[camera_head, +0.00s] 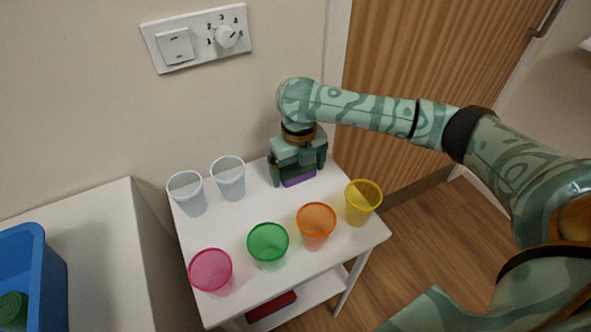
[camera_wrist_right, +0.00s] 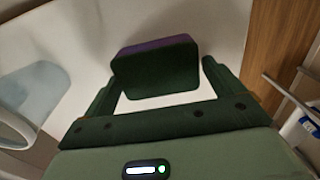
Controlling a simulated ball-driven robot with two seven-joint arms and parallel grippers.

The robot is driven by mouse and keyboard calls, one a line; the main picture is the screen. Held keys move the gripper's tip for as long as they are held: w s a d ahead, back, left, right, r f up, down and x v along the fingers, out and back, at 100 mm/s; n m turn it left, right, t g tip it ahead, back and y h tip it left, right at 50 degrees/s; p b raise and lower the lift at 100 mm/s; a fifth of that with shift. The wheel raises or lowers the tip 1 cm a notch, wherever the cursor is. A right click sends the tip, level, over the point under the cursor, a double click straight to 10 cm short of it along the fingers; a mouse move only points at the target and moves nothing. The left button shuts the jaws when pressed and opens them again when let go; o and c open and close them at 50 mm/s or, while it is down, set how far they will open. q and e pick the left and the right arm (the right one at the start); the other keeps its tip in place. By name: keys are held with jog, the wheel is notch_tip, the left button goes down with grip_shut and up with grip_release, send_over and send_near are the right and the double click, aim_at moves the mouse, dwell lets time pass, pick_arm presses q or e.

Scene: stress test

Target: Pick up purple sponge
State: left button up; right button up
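The purple sponge (camera_head: 299,179) lies on the small white table, near its back right by the wall. It has a purple layer and a dark green layer; in the right wrist view the sponge (camera_wrist_right: 157,67) shows its dark green side, with a purple strip along the far edge. My right gripper (camera_head: 298,175) is down over it, pointing at the tabletop. In the right wrist view the fingers of this gripper (camera_wrist_right: 160,75) are spread, one on each side of the sponge, with a narrow gap at the right finger. Contact on the left is unclear. My left gripper is not in view.
On the white table (camera_head: 245,213) stand two clear cups (camera_head: 187,194) (camera_head: 229,179), a pink cup (camera_head: 211,272), a green cup (camera_head: 268,247), an orange cup (camera_head: 316,227) and a yellow cup (camera_head: 362,203). A wall is close behind. A blue bin (camera_head: 50,285) is at left.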

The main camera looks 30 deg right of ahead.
aim_at(298, 168)
jog(key=c, duration=0.8)
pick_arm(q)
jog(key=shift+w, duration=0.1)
pick_arm(e)
jog(key=shift+o, duration=0.2)
jog(key=shift+r, duration=0.1)
jog(key=shift+r, duration=0.3)
notch_tip(298, 168, up, 3)
jog(key=shift+w+f+p, duration=0.1)
jog(key=shift+p, duration=1.15)
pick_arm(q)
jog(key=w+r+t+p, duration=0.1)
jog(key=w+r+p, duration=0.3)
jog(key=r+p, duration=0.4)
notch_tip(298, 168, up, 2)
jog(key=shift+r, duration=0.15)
pick_arm(e)
jog(key=s+r, duration=0.9)
jog(key=s, duration=0.5)
jog(key=shift+d+r, duration=0.2)
jog(key=shift+d, duration=0.15)
